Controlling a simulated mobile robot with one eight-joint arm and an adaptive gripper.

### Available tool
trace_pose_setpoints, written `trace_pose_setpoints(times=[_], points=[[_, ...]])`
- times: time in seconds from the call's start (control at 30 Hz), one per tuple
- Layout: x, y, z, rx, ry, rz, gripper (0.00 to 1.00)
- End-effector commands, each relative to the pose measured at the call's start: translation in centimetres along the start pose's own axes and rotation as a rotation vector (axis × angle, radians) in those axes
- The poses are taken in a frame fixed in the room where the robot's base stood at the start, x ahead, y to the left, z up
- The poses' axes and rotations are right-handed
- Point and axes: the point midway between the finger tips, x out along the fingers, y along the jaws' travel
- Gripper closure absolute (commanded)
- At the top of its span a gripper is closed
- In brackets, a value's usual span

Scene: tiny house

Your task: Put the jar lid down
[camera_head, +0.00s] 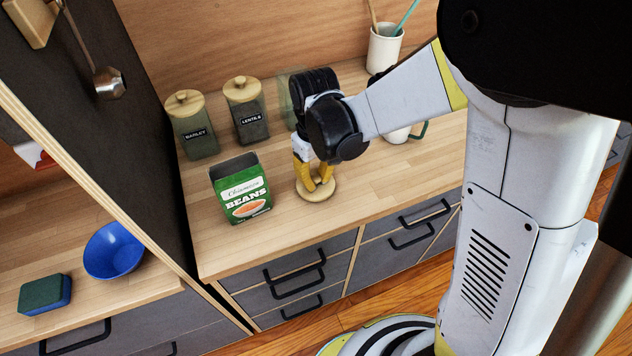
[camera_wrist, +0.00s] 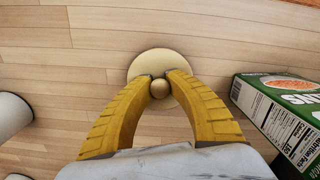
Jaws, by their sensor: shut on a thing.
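The jar lid (camera_head: 318,194) is a round, pale wooden disc with a small knob. In the head view it is at the wooden counter (camera_head: 380,178), right of the green beans box. My gripper (camera_head: 315,180) points down with yellow fingers shut on the lid's knob. In the wrist view the lid (camera_wrist: 160,62) shows at top centre, with its knob between the two fingertips (camera_wrist: 160,86). The lid looks flat and at or very near the counter surface; I cannot tell whether it touches.
The beans box (camera_head: 241,188) stands close left of the lid. Barley (camera_head: 192,125) and lentils (camera_head: 246,110) jars, both lidded, stand behind. A greenish clear jar (camera_head: 286,98) is partly hidden by my arm. A white utensil cup (camera_head: 384,48) stands at the back right. Bare counter lies right of the lid.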

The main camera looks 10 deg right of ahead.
Motion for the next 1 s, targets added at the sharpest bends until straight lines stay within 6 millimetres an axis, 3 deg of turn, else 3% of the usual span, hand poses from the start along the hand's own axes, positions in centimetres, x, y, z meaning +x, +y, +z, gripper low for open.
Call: trace_pose_setpoints(times=[0.33,0.37,0.4,0.43,0.77,1.0], points=[[0.4,0.0,0.0,0.0,0.0,0.0,1.0],[0.4,0.0,0.0,0.0,0.0,0.0,0.77],[0.3,0.0,0.0,0.0,0.0,0.0,0.65],[0.3,0.0,0.0,0.0,0.0,0.0,0.61],[-0.2,0.0,0.0,0.0,0.0,0.0,0.61],[-5.1,0.0,0.1,0.0,0.0,0.0,0.61]])
